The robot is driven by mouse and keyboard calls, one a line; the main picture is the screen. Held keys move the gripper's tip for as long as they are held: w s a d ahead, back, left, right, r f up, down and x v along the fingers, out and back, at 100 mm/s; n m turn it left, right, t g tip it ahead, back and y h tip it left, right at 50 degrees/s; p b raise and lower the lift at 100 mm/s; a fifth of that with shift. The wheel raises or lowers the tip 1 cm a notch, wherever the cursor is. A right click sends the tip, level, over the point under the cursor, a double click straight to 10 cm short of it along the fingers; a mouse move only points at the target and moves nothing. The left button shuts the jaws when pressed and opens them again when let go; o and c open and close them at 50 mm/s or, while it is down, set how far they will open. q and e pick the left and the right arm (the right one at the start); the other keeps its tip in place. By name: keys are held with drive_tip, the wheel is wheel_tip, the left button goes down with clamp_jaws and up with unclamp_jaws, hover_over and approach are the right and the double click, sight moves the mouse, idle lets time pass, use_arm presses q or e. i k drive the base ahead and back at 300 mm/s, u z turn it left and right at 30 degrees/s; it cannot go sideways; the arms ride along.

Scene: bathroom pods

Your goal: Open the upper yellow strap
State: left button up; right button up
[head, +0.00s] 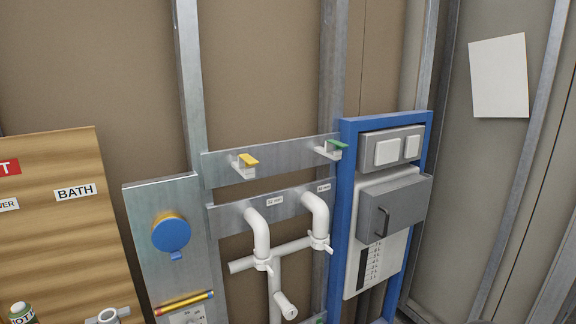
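The upper yellow strap (249,160) shows in the head view as a small yellow flap on top of a white pipe bracket (243,171). The bracket sits on the upper metal crossbar (284,153), left of the middle. The flap sticks out from the crossbar toward me. I cannot tell whether it is latched. No pipe shows in this bracket. Neither of my grippers is in view.
A green strap (338,144) sits farther right on the same bar. White pipes (275,254) stand below. A blue frame (346,205) with a grey box (393,207) is at right, a metal panel with a blue round cap (171,233) at left.

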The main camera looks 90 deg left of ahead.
sight(250, 160)
drive_tip(key=z, duration=0.55)
drive_tip(key=i, duration=0.2)
drive_tip(key=u, duration=2)
drive_tip(key=i, duration=0.2)
drive_tip(key=u, duration=0.75)
drive_tip(key=k, duration=1.1)
drive_tip(key=u, duration=0.75)
drive_tip(key=i, duration=0.5)
drive_tip(key=z, duration=0.1)
